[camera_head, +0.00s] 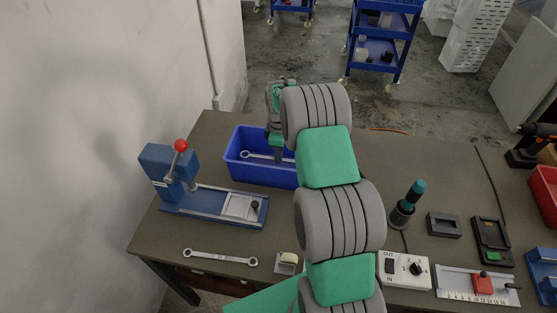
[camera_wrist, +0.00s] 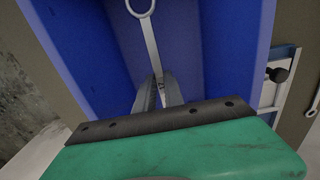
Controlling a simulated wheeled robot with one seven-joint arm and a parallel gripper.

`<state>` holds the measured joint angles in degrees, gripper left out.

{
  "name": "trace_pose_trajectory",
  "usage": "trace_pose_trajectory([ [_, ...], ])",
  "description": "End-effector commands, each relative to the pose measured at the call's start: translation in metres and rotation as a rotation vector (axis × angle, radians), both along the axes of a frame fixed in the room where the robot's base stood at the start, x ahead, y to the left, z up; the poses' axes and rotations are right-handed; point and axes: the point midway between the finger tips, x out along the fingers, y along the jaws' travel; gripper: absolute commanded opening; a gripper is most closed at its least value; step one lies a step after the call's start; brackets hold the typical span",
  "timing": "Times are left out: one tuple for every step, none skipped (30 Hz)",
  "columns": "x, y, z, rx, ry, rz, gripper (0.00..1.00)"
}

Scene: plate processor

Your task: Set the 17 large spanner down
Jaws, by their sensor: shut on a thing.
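A long silver spanner shows in the wrist view (camera_wrist: 151,42), one ring end at the top edge and its shaft running down between my fingers. My gripper (camera_wrist: 158,92) is shut on the shaft. In the head view my gripper (camera_head: 278,155) reaches down into the blue bin (camera_head: 235,173), and the spanner (camera_head: 256,155) lies across inside it. Whether it touches the bin floor I cannot tell. A second silver spanner (camera_head: 220,257) lies on the table at the front left. Size markings are too small to read.
A blue press with a red knob (camera_head: 181,145) stands left of the bin. A control box (camera_head: 404,270), a teal-handled tool (camera_head: 408,203) and dark fixtures (camera_head: 444,225) occupy the right side. My arm hides the table's middle. Bin walls close around my gripper.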

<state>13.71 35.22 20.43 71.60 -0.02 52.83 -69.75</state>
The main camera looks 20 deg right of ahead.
Motion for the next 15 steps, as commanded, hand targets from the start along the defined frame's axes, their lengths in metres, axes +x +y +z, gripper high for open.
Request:
trace_pose_trajectory([
  [0.001,0.000,-0.004,0.000,0.000,0.001,0.00],
  [0.001,0.000,-0.008,0.000,0.000,0.001,0.00],
  [0.000,0.000,-0.013,0.000,0.000,0.001,0.00],
  [0.000,0.000,-0.017,0.001,0.001,0.000,0.00],
  [0.000,0.001,-0.022,0.000,0.002,0.000,0.00],
  [0.000,0.000,-0.030,0.000,0.002,0.000,0.00],
  [0.000,0.000,-0.035,0.000,0.002,0.000,0.00],
  [0.000,0.000,-0.039,0.001,0.001,0.000,0.00],
  [0.000,0.000,-0.043,-0.001,-0.001,0.000,0.00],
  [0.001,0.000,-0.044,0.000,-0.001,0.000,0.00],
  [0.001,0.000,-0.045,0.000,-0.002,0.000,0.00],
  [0.001,0.000,-0.045,-0.001,-0.003,0.000,0.00],
  [0.001,0.000,-0.045,-0.001,-0.003,0.000,0.00],
  [0.001,0.000,-0.045,0.000,-0.002,0.000,0.00],
  [0.001,0.000,-0.045,0.000,-0.002,0.000,0.00],
])
